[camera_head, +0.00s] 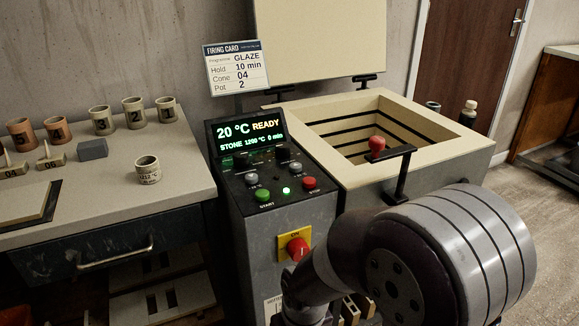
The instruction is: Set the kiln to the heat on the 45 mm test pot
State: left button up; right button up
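A small pale pot (148,171) stands upright on the bench top, with a dark label that seems to read 1212 °C. The kiln's control panel (262,185) has a lit display (248,134) showing 20 °C READY and a line STONE with roughly 1200 °C, last digits unclear, and 0 min. Below it are two dark knobs, two grey buttons, a green START button (262,195), a lit green lamp and a red STOP button (310,183). A red ON switch (297,248) sits on a yellow plate. My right arm crosses the lower right; neither gripper shows.
The kiln (460,153) stands open, lid up. A firing card (236,67) reads GLAZE, Hold 10 min, Cone 04, Pot 2. Several numbered pots, including pot 2 (134,113), line the bench back. Cones marked 04 and 06 and a grey block (93,149) lie in front.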

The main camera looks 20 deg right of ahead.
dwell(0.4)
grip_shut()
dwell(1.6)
